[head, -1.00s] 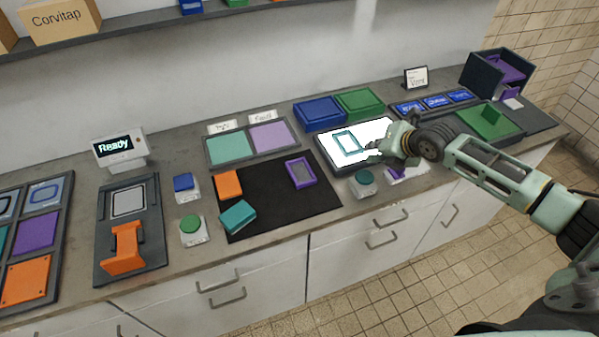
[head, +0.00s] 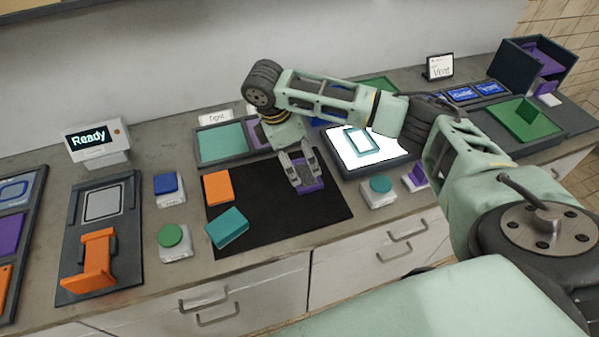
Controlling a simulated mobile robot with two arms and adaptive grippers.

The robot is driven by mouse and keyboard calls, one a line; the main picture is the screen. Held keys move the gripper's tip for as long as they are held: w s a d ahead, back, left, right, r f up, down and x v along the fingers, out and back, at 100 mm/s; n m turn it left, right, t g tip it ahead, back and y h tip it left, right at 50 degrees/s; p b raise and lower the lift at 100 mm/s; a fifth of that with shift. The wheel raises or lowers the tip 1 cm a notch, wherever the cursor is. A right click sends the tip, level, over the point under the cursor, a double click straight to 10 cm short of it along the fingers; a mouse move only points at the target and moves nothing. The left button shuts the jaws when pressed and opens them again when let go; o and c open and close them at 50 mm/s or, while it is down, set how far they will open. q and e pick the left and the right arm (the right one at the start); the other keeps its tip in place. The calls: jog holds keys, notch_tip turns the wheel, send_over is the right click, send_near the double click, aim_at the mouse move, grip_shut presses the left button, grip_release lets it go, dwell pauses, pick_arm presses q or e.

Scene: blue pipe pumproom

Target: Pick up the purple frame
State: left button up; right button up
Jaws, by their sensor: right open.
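The purple frame (head: 310,187) lies on the black mat (head: 268,214), near the mat's right side. My right gripper (head: 303,178) points down over it, with its fingers spread, and hides most of the frame. I cannot tell whether the fingers touch the frame. My left gripper is not in view.
An orange block (head: 218,188) and a teal block (head: 227,228) lie on the mat's left part. A lit white panel with a teal frame (head: 362,143) stands to the right. Button boxes with blue (head: 166,184), green (head: 170,236) and teal (head: 380,185) tops stand near the mat.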

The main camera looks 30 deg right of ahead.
aim_at(305, 172)
jog(key=p+x, duration=0.1)
jog(key=x, duration=0.3)
jog(key=shift+s+d+f+p, duration=0.15)
jog(key=shift+f+p, duration=0.15)
jog(key=shift+f, duration=0.05)
jog(key=shift+d+f, duration=0.1)
jog(key=shift+f, duration=0.35)
jog(key=shift+c, duration=0.9)
jog(key=c, duration=0.9)
jog(key=shift+r, duration=0.1)
